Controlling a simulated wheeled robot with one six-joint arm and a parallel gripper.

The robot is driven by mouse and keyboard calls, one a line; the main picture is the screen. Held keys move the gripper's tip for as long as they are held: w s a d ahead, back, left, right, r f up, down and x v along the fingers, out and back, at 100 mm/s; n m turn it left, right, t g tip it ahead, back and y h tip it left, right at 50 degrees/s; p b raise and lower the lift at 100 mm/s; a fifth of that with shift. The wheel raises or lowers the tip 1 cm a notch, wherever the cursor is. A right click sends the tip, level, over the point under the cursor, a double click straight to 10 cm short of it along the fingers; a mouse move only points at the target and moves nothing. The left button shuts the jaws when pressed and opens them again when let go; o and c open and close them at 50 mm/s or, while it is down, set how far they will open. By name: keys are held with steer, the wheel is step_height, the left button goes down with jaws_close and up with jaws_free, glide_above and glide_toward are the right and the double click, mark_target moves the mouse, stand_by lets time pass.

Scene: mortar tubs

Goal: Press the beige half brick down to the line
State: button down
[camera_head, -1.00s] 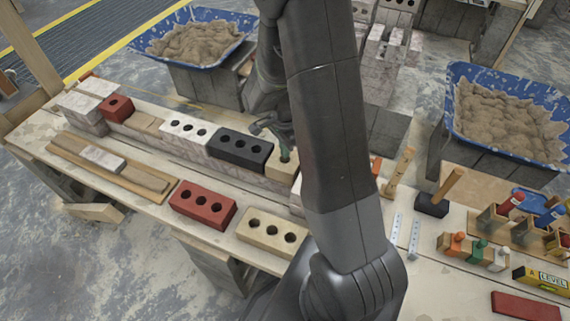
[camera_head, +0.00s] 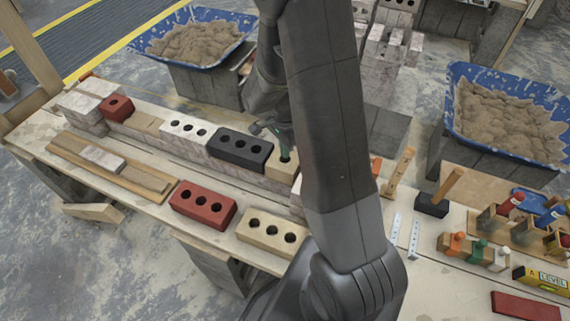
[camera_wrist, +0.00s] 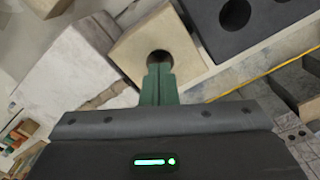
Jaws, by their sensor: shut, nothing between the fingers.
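The beige half brick (camera_head: 281,171), with one hole, sits at the right end of the row on the wall, beside a black brick (camera_head: 240,148). It also shows in the wrist view (camera_wrist: 128,52). My gripper (camera_head: 284,149) is over the half brick, partly hidden by my arm in the head view. In the wrist view its green fingers (camera_wrist: 158,70) are shut together with nothing between them, their tips by the edge of the hole. I cannot tell whether they touch the brick. A thin yellow line (camera_wrist: 262,75) runs beside the bricks in the wrist view.
A white brick (camera_head: 184,128) and a red half brick (camera_head: 117,107) sit farther left on the wall. A red brick (camera_head: 203,204) and a beige brick (camera_head: 270,231) lie in front. A black-headed mallet (camera_head: 432,205) and blue mortar tubs (camera_head: 507,113) are right and behind.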

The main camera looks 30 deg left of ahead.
steer(key=shift+f+b, duration=1.15)
steer(key=shift+f, duration=0.05)
stand_by(2.2)
steer(key=shift+r+p, duration=1.8)
steer(key=shift+r, duration=0.8)
steer(key=shift+d, duration=0.1)
